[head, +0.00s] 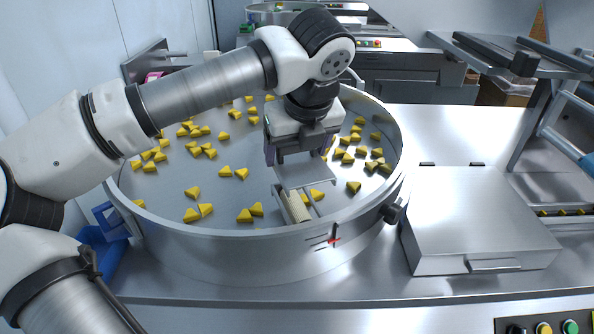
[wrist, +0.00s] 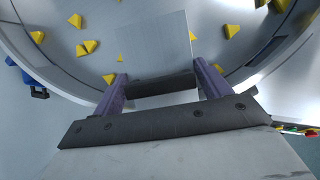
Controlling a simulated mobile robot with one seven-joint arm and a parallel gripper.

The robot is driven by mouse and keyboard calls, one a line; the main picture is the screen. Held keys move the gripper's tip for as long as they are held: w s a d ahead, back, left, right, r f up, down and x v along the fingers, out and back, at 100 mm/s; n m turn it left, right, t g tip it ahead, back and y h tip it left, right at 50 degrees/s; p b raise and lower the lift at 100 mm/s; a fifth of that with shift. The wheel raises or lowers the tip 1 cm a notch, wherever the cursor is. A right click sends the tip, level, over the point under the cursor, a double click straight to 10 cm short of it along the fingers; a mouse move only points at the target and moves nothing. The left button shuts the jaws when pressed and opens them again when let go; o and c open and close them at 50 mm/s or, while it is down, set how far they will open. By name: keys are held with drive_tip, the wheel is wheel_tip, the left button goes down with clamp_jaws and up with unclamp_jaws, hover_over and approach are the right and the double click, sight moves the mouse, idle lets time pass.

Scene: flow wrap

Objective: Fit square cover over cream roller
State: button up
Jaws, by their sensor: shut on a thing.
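The square cover (head: 303,171) is a thin flat grey metal plate. My gripper (head: 299,155) is shut on it, with a purple finger at each side of its rear edge. In the wrist view the cover (wrist: 155,38) reaches out from between the fingers of my gripper (wrist: 160,84). The cream roller (head: 299,207) is a ribbed cylinder between metal rails at the near inner side of the round bowl. In the head view the cover appears just behind and above the roller, whose near part shows bare. The roller is not visible in the wrist view.
The big round metal bowl (head: 190,236) holds many scattered yellow wedge pieces. A dark knob (head: 391,212) and a red-handled clamp (head: 334,239) sit on its near wall. A closed metal box (head: 478,215) stands at right. A blue bin (head: 108,258) is at left.

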wheel_tip(320, 180, down, 6)
drive_tip(key=shift+f+p, duration=0.1)
drive_tip(key=shift+p, duration=0.5)
drive_tip(key=shift+f+b, duration=0.6)
drive_tip(key=shift+b, duration=0.55)
drive_tip(key=shift+r, duration=0.1)
drive_tip(key=o, duration=1.1)
drive_tip(key=r+p, duration=0.1)
drive_tip(key=p, duration=0.1)
drive_tip(key=shift+r+p, duration=0.4)
drive_tip(key=b+v, duration=0.3)
drive_tip(key=v, duration=0.8)
drive_tip(key=shift+s+r, duration=0.15)
drive_tip(key=shift+s, duration=0.1)
